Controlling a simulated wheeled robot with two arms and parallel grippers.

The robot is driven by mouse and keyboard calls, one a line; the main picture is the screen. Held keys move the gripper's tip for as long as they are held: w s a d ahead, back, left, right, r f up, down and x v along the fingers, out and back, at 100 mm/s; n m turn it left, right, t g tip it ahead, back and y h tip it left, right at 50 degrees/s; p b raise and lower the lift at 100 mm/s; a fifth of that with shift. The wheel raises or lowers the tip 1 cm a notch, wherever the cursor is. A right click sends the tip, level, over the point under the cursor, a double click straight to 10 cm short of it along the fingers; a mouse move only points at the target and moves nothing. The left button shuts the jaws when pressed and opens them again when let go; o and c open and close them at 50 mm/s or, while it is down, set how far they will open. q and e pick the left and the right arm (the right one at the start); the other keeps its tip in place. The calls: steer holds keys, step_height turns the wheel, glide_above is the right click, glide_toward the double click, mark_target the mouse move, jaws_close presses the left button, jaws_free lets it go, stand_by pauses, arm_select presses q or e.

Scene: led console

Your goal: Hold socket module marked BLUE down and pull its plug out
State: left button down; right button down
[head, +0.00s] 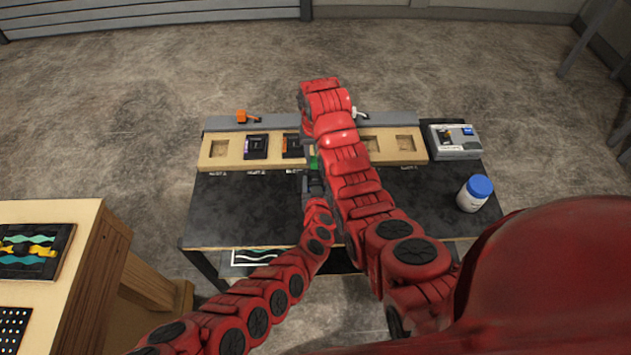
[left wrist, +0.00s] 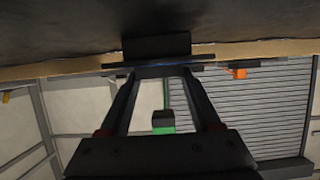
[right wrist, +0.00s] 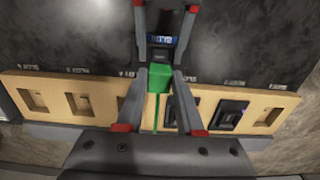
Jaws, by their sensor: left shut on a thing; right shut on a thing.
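The dark socket module (right wrist: 162,54) with a blue label (right wrist: 160,40) is between the fingers of my left gripper, which is shut on it. In the left wrist view the left gripper (left wrist: 160,70) meets the module's thin dark plate, and a black block (left wrist: 157,47) shows beyond it. My right gripper (right wrist: 160,85) is shut on the green plug (right wrist: 158,78), whose green cable (right wrist: 155,115) trails away. In the left wrist view the black-ended green plug (left wrist: 163,128) appears apart from the module, with background visible between. In the head view my right arm hides most of this.
A wooden console strip (head: 212,164) has empty recesses and two dark modules (head: 257,146) (head: 293,146). An orange plug (head: 242,116) and a white plug (head: 357,113) lie behind. A blue-capped jar (head: 474,194) and a grey box (head: 455,143) stand right. The dark tabletop (head: 235,210) is clear at left.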

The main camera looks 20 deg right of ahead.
arm_select(q)
steer(key=shift+s+f, duration=0.15)
jaws_free()
